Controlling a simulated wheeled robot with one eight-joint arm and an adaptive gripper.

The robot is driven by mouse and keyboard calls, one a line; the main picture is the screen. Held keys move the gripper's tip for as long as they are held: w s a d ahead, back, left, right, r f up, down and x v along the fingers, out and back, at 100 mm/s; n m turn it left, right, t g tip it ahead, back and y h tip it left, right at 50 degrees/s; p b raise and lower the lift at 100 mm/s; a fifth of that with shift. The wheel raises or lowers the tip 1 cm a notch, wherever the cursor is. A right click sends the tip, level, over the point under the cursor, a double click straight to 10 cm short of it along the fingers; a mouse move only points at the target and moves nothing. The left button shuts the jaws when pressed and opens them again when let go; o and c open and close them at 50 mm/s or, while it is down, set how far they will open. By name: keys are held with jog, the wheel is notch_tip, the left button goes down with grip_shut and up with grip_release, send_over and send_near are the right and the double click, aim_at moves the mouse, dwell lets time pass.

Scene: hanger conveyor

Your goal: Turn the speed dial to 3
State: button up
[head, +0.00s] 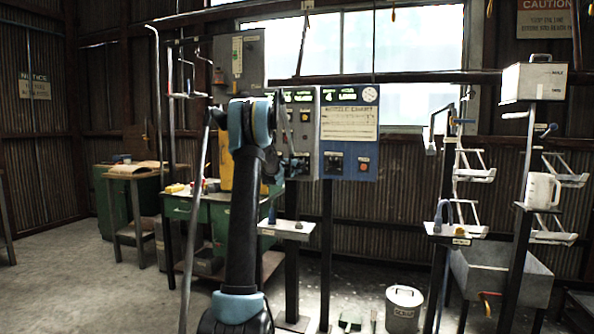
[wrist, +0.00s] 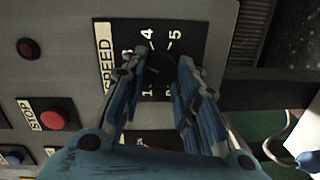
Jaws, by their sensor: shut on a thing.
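The speed dial (wrist: 158,68) is a dark knob on a black plate marked SPEED, set in a grey control panel (wrist: 70,70). The numbers 4 and 5 show beyond the knob, and other marks are partly covered by my fingers. I cannot tell which number the pointer faces. My gripper (wrist: 157,62) has its two blue fingers on either side of the knob and is shut on it.
A green workbench (head: 200,208) is to the left, and a white bucket (head: 404,309) is on the floor.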

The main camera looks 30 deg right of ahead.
jog(key=shift+f, duration=0.1)
jog(key=o, duration=1.1)
jog(key=shift+c, duration=0.2)
jog(key=shift+a, duration=0.1)
jog(key=v, duration=1.1)
jog(key=shift+s+a, duration=0.2)
jog(key=shift+a, duration=0.1)
